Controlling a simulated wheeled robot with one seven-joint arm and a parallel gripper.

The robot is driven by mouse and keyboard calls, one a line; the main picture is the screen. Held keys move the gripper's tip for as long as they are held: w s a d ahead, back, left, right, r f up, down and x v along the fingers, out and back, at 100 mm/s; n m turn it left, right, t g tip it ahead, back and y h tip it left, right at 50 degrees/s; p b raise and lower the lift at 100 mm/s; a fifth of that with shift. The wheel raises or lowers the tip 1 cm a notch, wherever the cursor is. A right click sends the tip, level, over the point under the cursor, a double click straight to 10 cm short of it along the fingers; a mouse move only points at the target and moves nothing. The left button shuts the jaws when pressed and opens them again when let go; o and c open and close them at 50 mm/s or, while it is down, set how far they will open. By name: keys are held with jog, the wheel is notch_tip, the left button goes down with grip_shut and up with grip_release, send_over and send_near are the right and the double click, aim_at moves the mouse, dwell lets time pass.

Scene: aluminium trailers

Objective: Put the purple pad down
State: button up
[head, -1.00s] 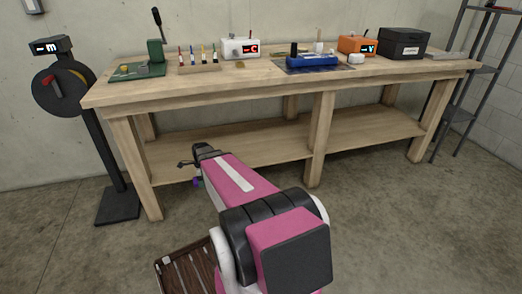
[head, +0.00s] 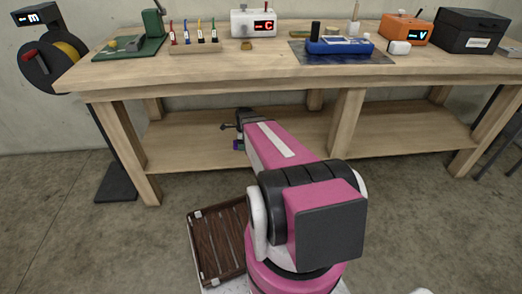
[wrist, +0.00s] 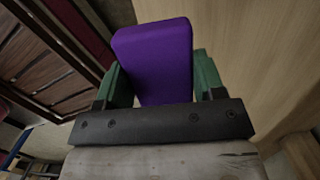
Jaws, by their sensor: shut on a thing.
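The purple pad (wrist: 155,58) is a rounded block held between the two green fingers of my gripper (wrist: 158,82) in the wrist view. My gripper is shut on it. In the head view, my gripper (head: 238,144) shows small beyond my pink arm, in front of the workbench's lower shelf. Only a small bit of purple shows there, and my arm hides much of the area around it.
A wooden workbench (head: 215,75) stands ahead. On it are a green press (head: 152,24), a rack of small tools (head: 195,47), a white box (head: 253,23), a blue device (head: 340,46) on a dark mat, an orange box (head: 405,30) and a black box (head: 470,30). A brown slatted tray (head: 218,245) is beside my base.

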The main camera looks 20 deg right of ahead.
jog(key=d+f, duration=0.2)
jog(key=d, duration=0.1)
jog(key=w+d+f, duration=0.1)
jog(key=d+f, duration=0.1)
jog(key=d, duration=0.1)
jog(key=w+d+f, duration=0.1)
jog(key=d+f, duration=0.1)
jog(key=d, duration=0.1)
jog(key=shift+d+f, duration=0.1)
jog(key=shift+d, duration=0.2)
jog(key=shift+s+f, duration=0.1)
jog(key=shift+f, duration=1.8)
jog(key=shift+f, duration=0.4)
